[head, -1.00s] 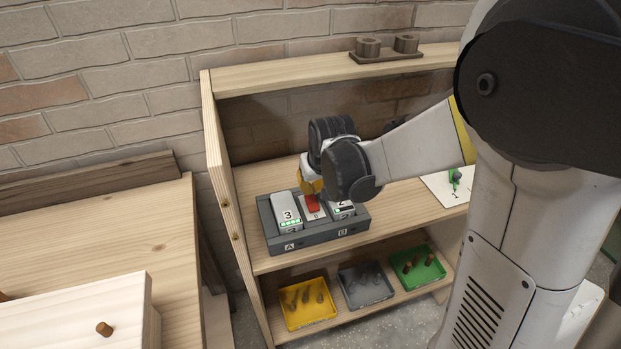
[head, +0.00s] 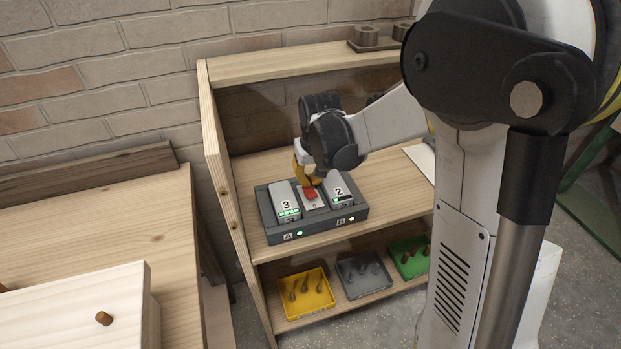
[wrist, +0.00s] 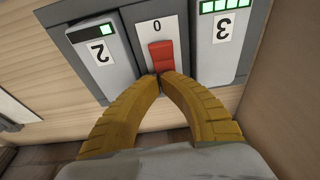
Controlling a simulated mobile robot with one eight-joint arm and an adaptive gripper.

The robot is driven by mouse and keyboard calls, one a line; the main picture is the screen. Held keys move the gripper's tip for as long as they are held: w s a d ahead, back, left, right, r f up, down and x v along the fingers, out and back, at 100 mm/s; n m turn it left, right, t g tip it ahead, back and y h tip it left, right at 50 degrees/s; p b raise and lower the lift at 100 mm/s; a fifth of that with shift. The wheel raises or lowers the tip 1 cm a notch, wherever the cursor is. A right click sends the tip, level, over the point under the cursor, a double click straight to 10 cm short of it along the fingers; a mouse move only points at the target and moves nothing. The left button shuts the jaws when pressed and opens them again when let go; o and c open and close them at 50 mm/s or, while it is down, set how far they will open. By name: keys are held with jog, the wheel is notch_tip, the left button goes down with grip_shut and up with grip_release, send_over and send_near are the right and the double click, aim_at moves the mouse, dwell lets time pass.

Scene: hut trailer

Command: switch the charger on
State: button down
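The grey charger (head: 318,232) stands on the middle shelf. Battery 3 (head: 285,203) sits in its left slot and battery 2 (head: 341,194) in its right slot in the head view. Between them is a white panel marked 0 with a red rocker switch (head: 310,194). Small lamps beside labels A and B are lit. My gripper (head: 311,184) is at the switch, its yellow fingers together and nothing visible between them. In the wrist view the fingertips (wrist: 161,77) meet at the edge of the red switch (wrist: 161,56); whether they touch it is unclear.
Yellow (head: 306,295), grey (head: 364,276) and green (head: 409,258) trays with small pegs lie on the lower shelf. The wooden side post (head: 222,170) rises left of the charger. A wooden holder (head: 377,43) stands on the top board. A bench (head: 150,225) is at left.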

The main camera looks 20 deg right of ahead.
aim_at(312, 188)
jog(key=shift+s+r+p, duration=0.3)
jog(key=shift+s+r, duration=0.05)
jog(key=shift+s, duration=0.25)
jog(key=w+p+v, duration=0.1)
jog(key=p+v, duration=0.2)
jog(key=v, duration=0.3)
jog(key=w+p+v, duration=0.2)
jog(key=p+v, duration=0.1)
jog(key=v, duration=0.4)
jog(key=shift+r, duration=0.75)
jog(key=s+t+b, duration=0.4)
jog(key=s, duration=1.6)
jog(key=shift+s+a+r, duration=0.3)
jog(key=shift+s+a, duration=0.1)
